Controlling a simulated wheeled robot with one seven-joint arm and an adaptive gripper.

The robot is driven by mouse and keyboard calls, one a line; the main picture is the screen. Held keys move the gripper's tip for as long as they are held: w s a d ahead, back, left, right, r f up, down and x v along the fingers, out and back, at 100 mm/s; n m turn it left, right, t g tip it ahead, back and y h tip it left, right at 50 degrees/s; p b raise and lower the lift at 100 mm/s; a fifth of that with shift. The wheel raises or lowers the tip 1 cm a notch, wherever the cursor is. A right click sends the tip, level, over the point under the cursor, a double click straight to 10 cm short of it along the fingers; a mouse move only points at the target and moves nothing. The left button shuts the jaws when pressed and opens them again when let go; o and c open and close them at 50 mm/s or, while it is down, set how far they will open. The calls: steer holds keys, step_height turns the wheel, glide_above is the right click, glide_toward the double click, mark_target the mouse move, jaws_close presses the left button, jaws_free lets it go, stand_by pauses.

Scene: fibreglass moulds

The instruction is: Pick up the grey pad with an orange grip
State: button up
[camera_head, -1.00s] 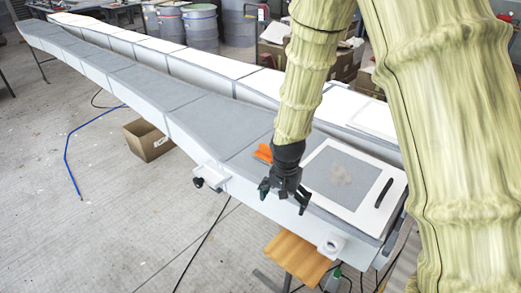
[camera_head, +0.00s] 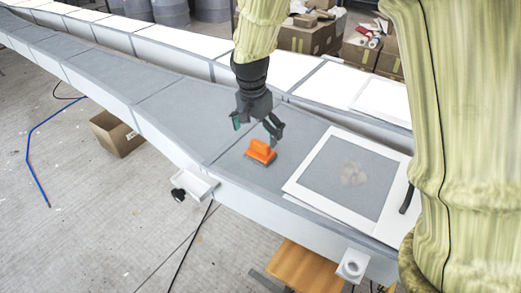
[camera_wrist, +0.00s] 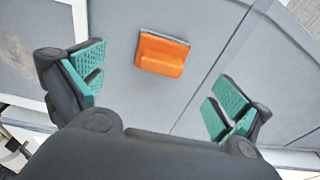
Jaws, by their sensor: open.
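The grey pad with an orange grip (camera_head: 261,152) lies on the grey top of the long mould (camera_head: 180,110), left of a white-framed panel. In the wrist view the orange grip (camera_wrist: 162,55) faces up, with a thin grey edge of the pad showing along its far side. My gripper (camera_head: 257,125) is open and empty above the mould, just behind the pad in the head view. In the wrist view my gripper (camera_wrist: 152,92) has its green-lined fingers wide apart, with the pad ahead of and between them, not touched.
The white-framed panel (camera_head: 310,187) with a grey centre lies right of the pad. A small white tray (camera_head: 195,184) juts from the mould's front side. A second white mould section (camera_head: 300,75) runs behind. Cardboard boxes and drums stand further back. The mould top left of the pad is clear.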

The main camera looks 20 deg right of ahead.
mark_target(260, 142)
steer(key=w+f, duration=0.2)
steer(key=f, duration=0.1)
steer(key=shift+w+f, duration=0.1)
steer(key=shift+w, duration=0.1)
steer(key=shift+s+d+p, duration=0.2)
steer(key=shift+s+p, duration=0.15)
steer(key=shift+s, duration=0.1)
steer(key=f, duration=0.1)
steer(key=f+p, duration=0.1)
steer(key=d+f, duration=0.1)
steer(key=shift+w+f, duration=0.3)
steer(key=shift+f, duration=0.1)
steer(key=shift+s+f+p, duration=0.25)
steer(key=shift+f+p, duration=0.05)
steer(key=shift+f, duration=0.05)
steer(key=shift+w+f, duration=0.1)
steer(key=shift+w, duration=0.05)
steer(key=c, duration=1.1)
